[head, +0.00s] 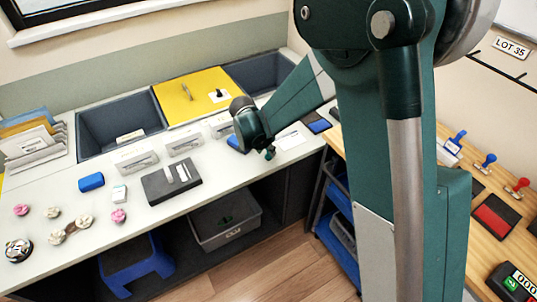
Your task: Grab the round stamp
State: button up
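Several handled stamps stand along the back of the wooden desk on the right: a blue one (456,139) at the left, a blue knob-handled one (487,160) in the middle, and a red knob-handled one (519,186) at the right. Their bases are too small to tell which is round. My gripper (268,153) is over the grey counter in the middle, well left of the stamps. Its fingers are small and mostly hidden, so I cannot tell whether it is open or shut.
A red ink pad (496,215) and a black device with digits (515,285) lie on the wooden desk (450,185). My large green arm link covers part of the view between counter and desk.

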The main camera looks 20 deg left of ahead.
jog(key=shift+x, duration=1.45)
jog(key=c, duration=0.6)
